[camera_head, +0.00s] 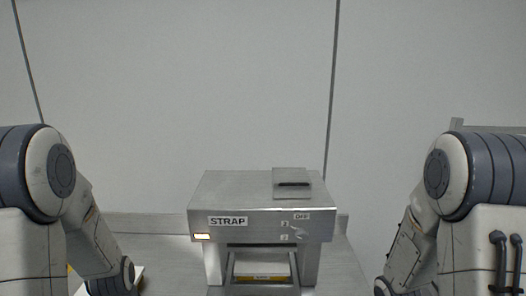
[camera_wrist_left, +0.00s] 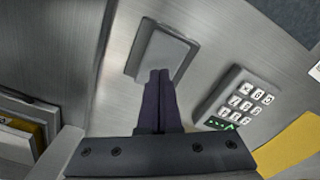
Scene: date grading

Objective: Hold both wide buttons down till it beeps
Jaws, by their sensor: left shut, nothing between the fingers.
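In the left wrist view a wide grey button (camera_wrist_left: 160,50) stands out from a brushed-metal face. My left gripper (camera_wrist_left: 159,73) is shut and empty, its dark fingertips overlapping the lower part of this button. I cannot tell whether they touch it or whether it is pressed in. In the head view the metal machine (camera_head: 250,190) marked STRAP stands in the middle. No second wide button can be made out. Both my arms reach down at the sides of the head view, and their grippers are out of that frame.
A keypad (camera_wrist_left: 240,98) with a green display sits right of the button. A yellow patch (camera_wrist_left: 293,150) lies at the lower right. A wall stands behind.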

